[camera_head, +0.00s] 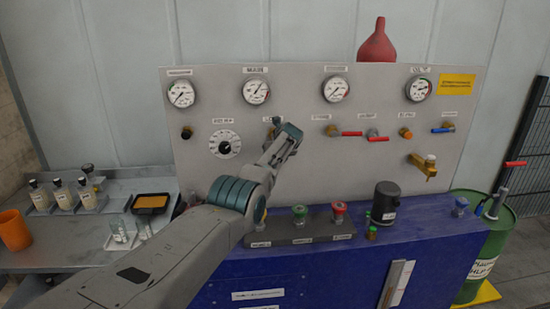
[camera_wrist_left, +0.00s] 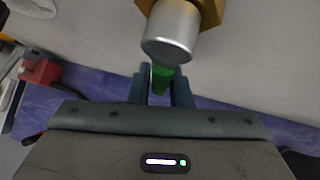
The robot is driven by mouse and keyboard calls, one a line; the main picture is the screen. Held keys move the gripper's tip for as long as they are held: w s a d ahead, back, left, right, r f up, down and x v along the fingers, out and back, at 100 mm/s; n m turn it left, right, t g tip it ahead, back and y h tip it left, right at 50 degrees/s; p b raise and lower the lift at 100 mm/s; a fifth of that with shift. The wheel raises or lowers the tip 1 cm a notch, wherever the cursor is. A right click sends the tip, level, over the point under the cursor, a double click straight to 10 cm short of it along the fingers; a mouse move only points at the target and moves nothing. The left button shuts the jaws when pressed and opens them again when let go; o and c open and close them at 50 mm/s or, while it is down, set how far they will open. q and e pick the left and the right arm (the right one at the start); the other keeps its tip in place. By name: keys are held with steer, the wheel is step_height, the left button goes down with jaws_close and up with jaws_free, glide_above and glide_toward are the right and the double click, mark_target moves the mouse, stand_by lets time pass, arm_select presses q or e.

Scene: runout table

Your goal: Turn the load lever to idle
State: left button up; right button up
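The load lever's brass fitting (camera_head: 276,121) shows on the grey panel, under a label partly hidden by my gripper. In the left wrist view its silver round hub (camera_wrist_left: 170,35) sits on a brass base, and a green handle (camera_wrist_left: 162,76) points down from it. My left gripper (camera_head: 290,131) is at the lever. In the wrist view the left gripper's two narrow fingers (camera_wrist_left: 161,88) stand close together on either side of the green handle, which fills the gap. The handle is hidden in the head view. My right gripper is not in view.
Gauges line the panel top, and a selector dial (camera_head: 225,144) is left of the lever. Red-handled levers (camera_head: 352,134) and a brass tap (camera_head: 424,167) are to the right. Below, a grey block with coloured knobs (camera_head: 338,208) and a dark cylinder (camera_head: 385,203) stand on the blue bench.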

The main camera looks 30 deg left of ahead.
arm_select(q)
steer(key=o, duration=0.3)
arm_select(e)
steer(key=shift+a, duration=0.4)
